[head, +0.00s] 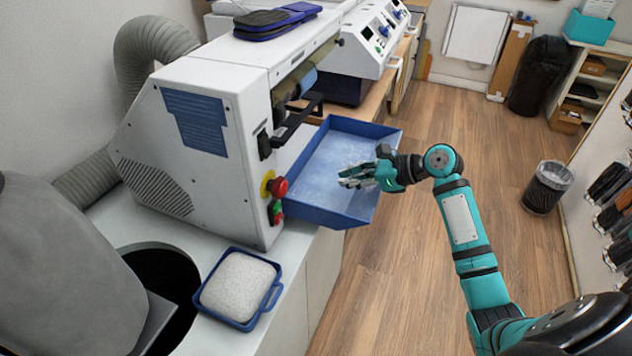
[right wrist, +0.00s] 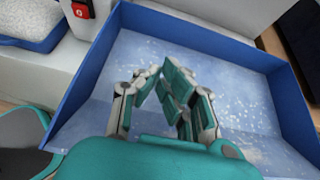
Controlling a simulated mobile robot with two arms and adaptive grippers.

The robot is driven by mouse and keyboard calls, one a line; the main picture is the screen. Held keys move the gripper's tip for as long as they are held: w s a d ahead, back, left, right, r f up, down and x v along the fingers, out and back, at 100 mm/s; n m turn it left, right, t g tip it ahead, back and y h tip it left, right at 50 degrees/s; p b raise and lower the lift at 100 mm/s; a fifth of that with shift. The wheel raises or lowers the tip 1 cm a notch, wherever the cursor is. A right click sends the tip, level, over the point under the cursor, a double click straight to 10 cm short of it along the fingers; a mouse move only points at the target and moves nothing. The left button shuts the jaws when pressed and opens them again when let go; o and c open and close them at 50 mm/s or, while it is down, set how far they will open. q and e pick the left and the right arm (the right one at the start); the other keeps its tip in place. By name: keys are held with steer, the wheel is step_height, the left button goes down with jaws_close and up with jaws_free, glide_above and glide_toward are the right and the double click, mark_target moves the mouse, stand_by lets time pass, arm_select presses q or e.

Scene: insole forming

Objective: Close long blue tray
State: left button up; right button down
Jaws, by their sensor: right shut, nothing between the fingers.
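The long blue tray (head: 372,131) sticks out from the front of the white machine (head: 205,130) and hangs over the floor side of the bench. Its inside is dusted with white specks. My right gripper (head: 345,180) is over the tray's near part, above its floor, with its fingers pointing left toward the machine. In the right wrist view the tray's wall (right wrist: 215,30) runs round the gripper (right wrist: 165,75), whose fingertips are drawn together with nothing between them. I cannot tell whether the fingers touch the tray. My left gripper is not in view.
A small blue tray of white granules (head: 237,287) sits on the bench below the machine. A red button (head: 279,187) is close to the long tray's left side. A black handle (head: 298,120) juts out above it. The wooden floor (head: 400,290) is clear; a bin (head: 546,187) stands farther right.

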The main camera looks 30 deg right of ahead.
mark_target(289, 171)
steer(key=p+x, duration=0.1)
steer(key=x, duration=0.8)
steer(key=shift+w+a, duration=0.25)
steer(key=shift+a, duration=0.05)
steer(key=shift+w+a, duration=0.7)
steer(key=shift+w, duration=0.1)
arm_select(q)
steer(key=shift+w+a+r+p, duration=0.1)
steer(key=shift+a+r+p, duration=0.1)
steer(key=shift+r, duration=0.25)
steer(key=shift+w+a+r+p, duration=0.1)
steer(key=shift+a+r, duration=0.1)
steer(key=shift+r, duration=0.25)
arm_select(e)
steer(key=shift+w+a, duration=0.4)
steer(key=shift+w, duration=0.1)
